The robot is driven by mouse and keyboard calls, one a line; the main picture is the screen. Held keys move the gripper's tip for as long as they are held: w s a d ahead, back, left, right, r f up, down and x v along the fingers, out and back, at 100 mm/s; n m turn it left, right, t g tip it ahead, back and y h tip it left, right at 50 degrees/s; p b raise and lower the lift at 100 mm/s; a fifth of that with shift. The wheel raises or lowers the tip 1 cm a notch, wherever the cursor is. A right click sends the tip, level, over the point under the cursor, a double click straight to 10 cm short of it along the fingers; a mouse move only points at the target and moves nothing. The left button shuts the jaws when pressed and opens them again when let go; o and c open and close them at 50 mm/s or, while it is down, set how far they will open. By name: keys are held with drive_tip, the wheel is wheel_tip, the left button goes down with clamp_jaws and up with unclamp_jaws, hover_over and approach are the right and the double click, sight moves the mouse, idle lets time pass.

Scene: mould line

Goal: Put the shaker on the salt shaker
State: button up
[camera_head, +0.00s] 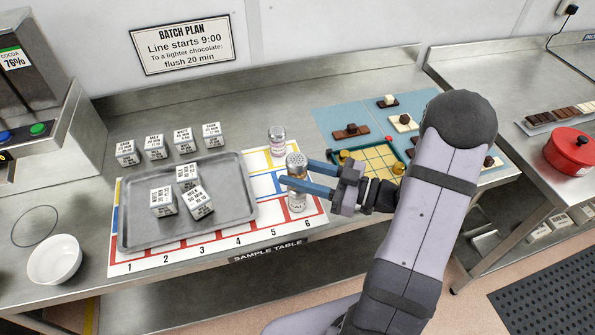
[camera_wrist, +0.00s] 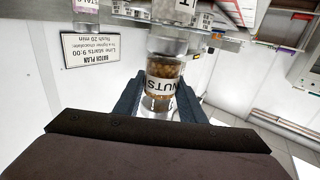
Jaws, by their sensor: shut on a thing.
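My gripper (camera_head: 297,183) has blue fingers and is shut on a shaker (camera_head: 297,162) with a perforated metal lid, held upright over the right part of the sample mat.
A grey tray (camera_head: 240,212) with several labelled cubes lies left on the numbered mat (camera_head: 150,263). More cubes (camera_head: 183,140) stand behind it. A blue mat (camera_head: 330,115) with chocolates and a green-framed yellow grid (camera_head: 375,160) lie at right. A white bowl (camera_head: 55,260) sits far left.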

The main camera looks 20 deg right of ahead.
drive_tip(key=shift+f, duration=0.25)
drive_tip(key=o, duration=1.1)
drive_tip(key=shift+r, duration=0.15)
drive_tip(key=shift+s+d, duration=0.2)
drive_tip(key=shift+d, duration=0.15)
drive_tip(key=b+v, duration=0.4)
drive_tip(key=v, duration=0.7)
drive_tip(key=shift+s, duration=0.15)
